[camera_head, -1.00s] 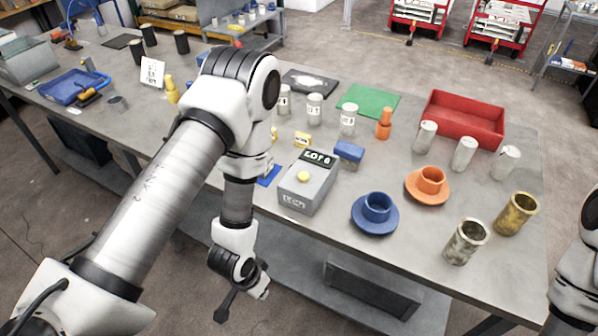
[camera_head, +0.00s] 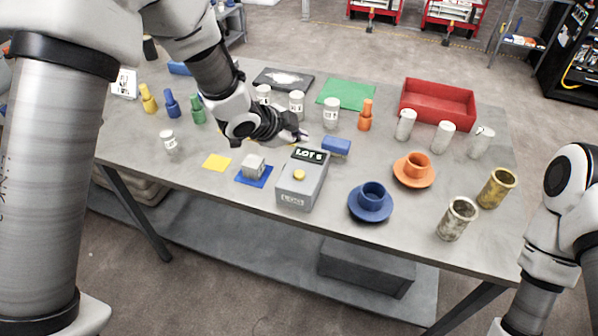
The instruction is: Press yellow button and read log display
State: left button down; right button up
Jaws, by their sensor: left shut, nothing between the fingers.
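The grey log box (camera_head: 304,186) stands near the table's front edge, with "LOG" on its front. Its yellow button (camera_head: 299,175) sits on top. Its dark display (camera_head: 309,155) at the back reads "LOT 6" as best I can tell; the last character is small. My left gripper (camera_head: 303,135) is shut and empty, just behind and left of the display, above the table and apart from the button. My right arm shows at the right edge, but its gripper is out of view.
A blue block (camera_head: 336,146) lies behind the box. A grey cube (camera_head: 254,166) on a blue square and a yellow square (camera_head: 217,162) lie left. A blue cup (camera_head: 373,195) on its saucer stands right. White jars (camera_head: 331,112) stand behind.

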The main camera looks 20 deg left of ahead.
pick_arm(q)
jog(key=b, duration=0.8)
send_near(303, 171)
jog(key=w+f, duration=0.1)
jog(key=w+d, duration=0.1)
jog(key=w, duration=0.1)
jog(key=w+d+f, duration=0.1)
jog(key=shift+w+d+f, duration=0.15)
jog(key=shift+w+f, duration=0.15)
jog(key=shift+w, duration=0.1)
jog(key=shift+f, duration=0.25)
jog(key=shift+f+b, duration=0.35)
jog(key=shift+f, duration=0.05)
jog(key=shift+s+f+b, duration=0.1)
jog(key=shift+f+b, duration=0.35)
jog(key=shift+f, duration=0.05)
dwell(0.8)
dwell(0.3)
jog(key=shift+r+p, duration=0.95)
